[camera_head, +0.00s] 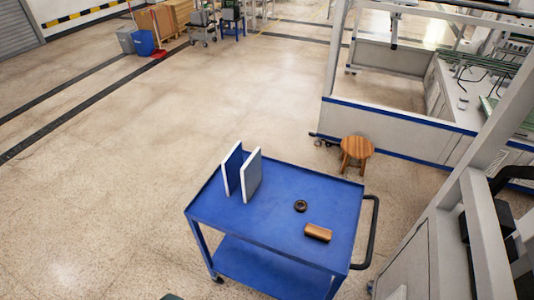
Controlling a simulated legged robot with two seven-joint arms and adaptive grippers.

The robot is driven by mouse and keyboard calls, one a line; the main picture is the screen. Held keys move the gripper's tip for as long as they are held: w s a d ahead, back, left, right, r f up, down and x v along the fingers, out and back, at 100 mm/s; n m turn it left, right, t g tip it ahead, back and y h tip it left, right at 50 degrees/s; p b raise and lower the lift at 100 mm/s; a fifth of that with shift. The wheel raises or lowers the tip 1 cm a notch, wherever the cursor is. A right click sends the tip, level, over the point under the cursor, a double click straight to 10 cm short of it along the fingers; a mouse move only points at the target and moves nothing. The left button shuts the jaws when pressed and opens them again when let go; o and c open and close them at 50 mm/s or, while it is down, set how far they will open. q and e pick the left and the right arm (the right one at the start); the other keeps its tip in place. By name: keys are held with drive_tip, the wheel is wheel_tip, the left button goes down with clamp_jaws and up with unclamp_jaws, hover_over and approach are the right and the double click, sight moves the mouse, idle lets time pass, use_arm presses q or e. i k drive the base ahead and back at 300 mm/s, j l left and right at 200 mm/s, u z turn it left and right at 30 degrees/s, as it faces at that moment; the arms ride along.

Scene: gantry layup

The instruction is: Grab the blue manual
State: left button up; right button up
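A thin booklet with a blue face, the blue manual (235,166), stands upright near the left rear of a blue cart's top (278,215). Its pale edge faces me. A second thin upright booklet with a whitish-grey face (253,175) stands just to its right, with a narrow gap between them. It hides part of the blue one. Neither of my grippers can be made out. A small dark shape is cut off at the bottom edge, left of the cart, and I cannot tell what it is.
The cart has a black handle (370,235) at right and a lower shelf. A wooden stool (356,150) stands behind it. White machine frames fill the right. The floor at left is clear.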

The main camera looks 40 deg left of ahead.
sight(231, 165)
drive_tip(key=u, duration=1.55)
